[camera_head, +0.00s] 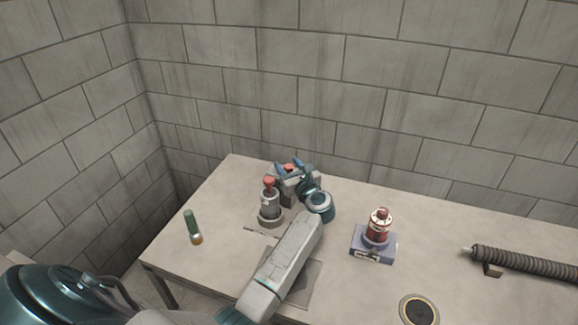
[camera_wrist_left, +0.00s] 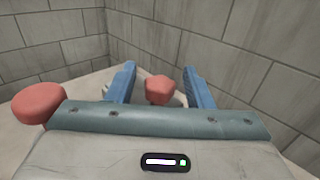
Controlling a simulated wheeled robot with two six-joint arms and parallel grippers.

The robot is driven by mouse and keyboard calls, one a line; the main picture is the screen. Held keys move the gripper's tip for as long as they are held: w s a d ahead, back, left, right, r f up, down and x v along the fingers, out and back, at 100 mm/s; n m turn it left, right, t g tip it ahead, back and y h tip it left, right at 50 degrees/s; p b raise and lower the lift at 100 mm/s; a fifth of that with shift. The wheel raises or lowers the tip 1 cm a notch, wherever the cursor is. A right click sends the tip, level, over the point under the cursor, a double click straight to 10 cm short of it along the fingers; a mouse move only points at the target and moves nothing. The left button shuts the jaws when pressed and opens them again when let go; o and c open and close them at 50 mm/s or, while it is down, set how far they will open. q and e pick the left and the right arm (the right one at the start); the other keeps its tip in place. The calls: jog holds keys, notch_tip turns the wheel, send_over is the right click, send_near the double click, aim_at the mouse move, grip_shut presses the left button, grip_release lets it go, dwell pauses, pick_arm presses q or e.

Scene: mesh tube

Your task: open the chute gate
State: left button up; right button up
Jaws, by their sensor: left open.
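I cannot tell for certain which thing is the chute gate. A grey post with a red knob (camera_head: 268,182) stands near the table's back left. The left wrist view shows a red knob (camera_wrist_left: 160,88) between the two blue fingers, with visible gaps on both sides, and a second red knob (camera_wrist_left: 38,103) outside the fingers at the left. My left gripper (camera_head: 289,165) is open behind and right of the grey post, with red showing at its fingers. The gripper body hides what is below that knob. My right gripper is not in view.
A red canister (camera_head: 379,225) stands on a blue-grey base at mid table. A ribbed dark tube (camera_head: 525,261) lies at the right, and a dark round disc (camera_head: 419,309) is near the front. Block walls rise behind and left.

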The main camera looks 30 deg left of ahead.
pick_arm(q)
jog(key=shift+c, duration=0.5)
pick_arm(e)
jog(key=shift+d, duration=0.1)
pick_arm(q)
grip_shut()
jog(key=d+b, duration=0.1)
jog(key=d, duration=0.1)
jog(key=w+d+b, duration=0.1)
jog(key=d, duration=0.1)
jog(key=shift+d, duration=0.15)
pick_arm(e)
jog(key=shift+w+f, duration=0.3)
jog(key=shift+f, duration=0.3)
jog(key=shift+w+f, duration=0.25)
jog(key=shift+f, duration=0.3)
pick_arm(q)
jog(key=shift+o, duration=0.5)
grip_release()
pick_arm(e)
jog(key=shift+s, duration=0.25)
pick_arm(q)
jog(key=shift+d+b, duration=0.1)
jog(key=shift+b, duration=0.2)
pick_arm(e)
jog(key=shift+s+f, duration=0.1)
